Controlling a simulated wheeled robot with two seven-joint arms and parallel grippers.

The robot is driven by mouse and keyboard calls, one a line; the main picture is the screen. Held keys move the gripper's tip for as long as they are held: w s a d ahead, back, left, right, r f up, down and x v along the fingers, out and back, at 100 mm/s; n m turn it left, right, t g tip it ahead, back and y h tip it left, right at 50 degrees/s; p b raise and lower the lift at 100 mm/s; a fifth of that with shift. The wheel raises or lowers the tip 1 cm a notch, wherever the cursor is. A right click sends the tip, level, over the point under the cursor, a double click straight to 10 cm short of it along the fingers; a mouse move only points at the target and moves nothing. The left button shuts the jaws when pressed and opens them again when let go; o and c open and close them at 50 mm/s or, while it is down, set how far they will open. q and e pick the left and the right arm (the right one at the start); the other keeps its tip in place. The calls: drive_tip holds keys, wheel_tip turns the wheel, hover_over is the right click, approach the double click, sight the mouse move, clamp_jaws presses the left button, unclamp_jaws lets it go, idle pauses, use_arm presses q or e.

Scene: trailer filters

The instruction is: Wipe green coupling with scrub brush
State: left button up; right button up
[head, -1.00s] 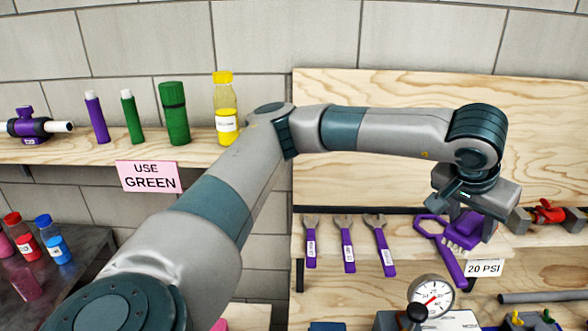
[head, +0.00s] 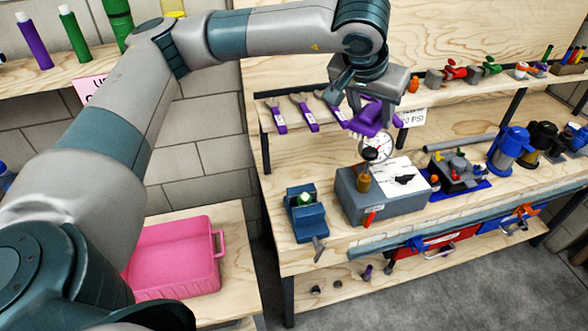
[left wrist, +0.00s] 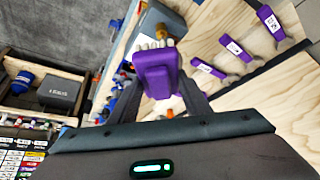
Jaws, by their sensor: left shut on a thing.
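My left gripper (head: 366,104) is shut on a purple scrub brush (head: 374,120), held in front of the shelf, above the workbench. In the left wrist view the brush (left wrist: 156,76) sits between the fingers, with pale bristles at its far end. A small green piece (head: 305,198) sits in the blue vise (head: 306,222) on the bench, below and left of the brush. A green coupling-like part (head: 490,66) also stands on the shelf at the right. I cannot tell which is the green coupling. The brush touches neither. My right gripper is not in view.
A grey box with a gauge (head: 376,147) stands on the bench below the brush, right of the vise. A pink tray (head: 178,262) is at lower left. Blue and black canisters (head: 508,150) stand at the right.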

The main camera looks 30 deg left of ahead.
use_arm(q)
drive_tip(key=shift+f, duration=0.1)
drive_tip(key=shift+s+a+f+n, duration=0.1)
drive_tip(key=shift+a+f+n, duration=0.2)
drive_tip(key=shift+f+n, duration=0.15)
drive_tip(key=s+a+f+n+g+y+b, duration=0.1)
drive_tip(key=a+f+n+g+y, duration=0.2)
drive_tip(key=a+f+n, duration=0.4)
drive_tip(key=s+a+f+n+g+y+b, duration=0.2)
drive_tip(key=a+f+n+g+y, duration=0.1)
drive_tip(key=a+f+n, duration=0.5)
wheel_tip(320, 180, down, 6)
drive_tip(key=n, duration=0.3)
drive_tip(key=shift+r+g, duration=0.25)
drive_tip(key=shift+g, duration=0.05)
drive_tip(key=shift+s+f+b, duration=0.1)
drive_tip(key=shift+f+b, duration=0.05)
drive_tip(key=shift+b, duration=0.15)
drive_tip(key=shift+f+b, duration=1.1)
drive_tip(key=shift+f, duration=1.75)
